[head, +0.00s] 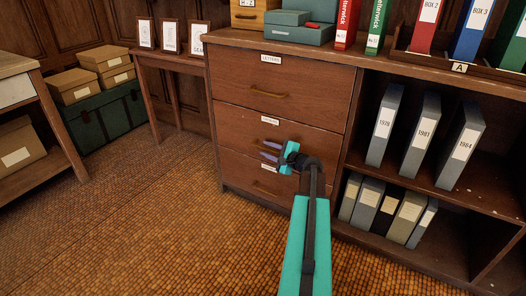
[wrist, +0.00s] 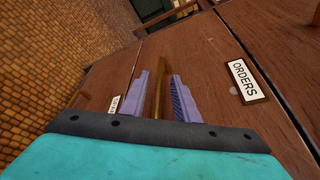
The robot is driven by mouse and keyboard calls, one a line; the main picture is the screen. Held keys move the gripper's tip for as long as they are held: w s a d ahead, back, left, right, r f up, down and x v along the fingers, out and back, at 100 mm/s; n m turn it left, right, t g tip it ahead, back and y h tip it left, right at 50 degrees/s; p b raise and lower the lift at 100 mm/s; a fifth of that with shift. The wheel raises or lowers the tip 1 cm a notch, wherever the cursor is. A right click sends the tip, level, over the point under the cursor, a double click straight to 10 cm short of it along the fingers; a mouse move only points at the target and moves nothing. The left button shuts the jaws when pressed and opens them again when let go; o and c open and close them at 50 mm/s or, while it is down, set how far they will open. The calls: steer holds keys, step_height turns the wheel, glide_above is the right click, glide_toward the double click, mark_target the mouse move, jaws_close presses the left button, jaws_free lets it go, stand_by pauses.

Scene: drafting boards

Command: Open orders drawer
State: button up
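The orders drawer (head: 235,122) is the middle of three drawers in the brown cabinet, and its front looks flush and closed. Its ORDERS label (wrist: 243,80) is readable in the wrist view. My gripper (head: 269,150) is at the drawer front, with its purple fingers pointing at it. In the wrist view, the brass handle (wrist: 160,88) stands between the two fingers of my gripper (wrist: 167,85). The fingers are apart, with a narrow gap beside the handle. In the head view, the fingers hide part of that handle.
The letters drawer (head: 237,77) is above, closed, and another closed drawer (head: 236,170) is below. Shelves with grey binders (head: 425,125) stand to the right. Boxes and red and green books sit on the cabinet top. The tiled floor (head: 150,230) in front is clear.

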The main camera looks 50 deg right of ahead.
steer(key=shift+b+x, duration=0.3)
steer(key=shift+x, duration=1.3)
jaws_close()
